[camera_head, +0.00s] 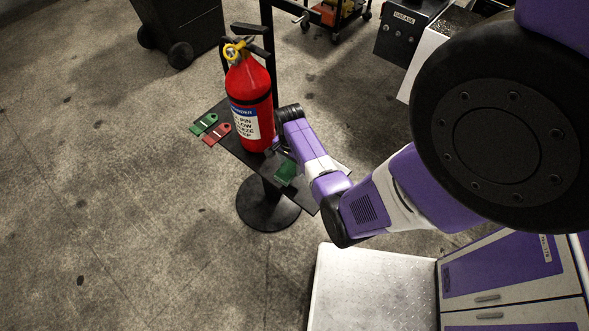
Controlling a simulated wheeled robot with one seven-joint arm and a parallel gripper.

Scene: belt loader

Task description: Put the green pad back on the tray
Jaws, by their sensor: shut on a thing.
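A green pad (286,172) shows just below my gripper (280,158), over the near right part of the dark tray (300,197). My gripper is shut on the pad, though its fingers are small and partly hidden by my own wrist. I cannot tell whether the pad touches the tray or is held a little above it. The tray sits on a post with a round black base (262,208).
A red fire extinguisher (250,105) stands upright on the tray, close to my gripper's left. A green tag (204,124) and a red tag (217,134) lie at the tray's left edge. A black bin (182,25) stands behind. Floor at left is clear.

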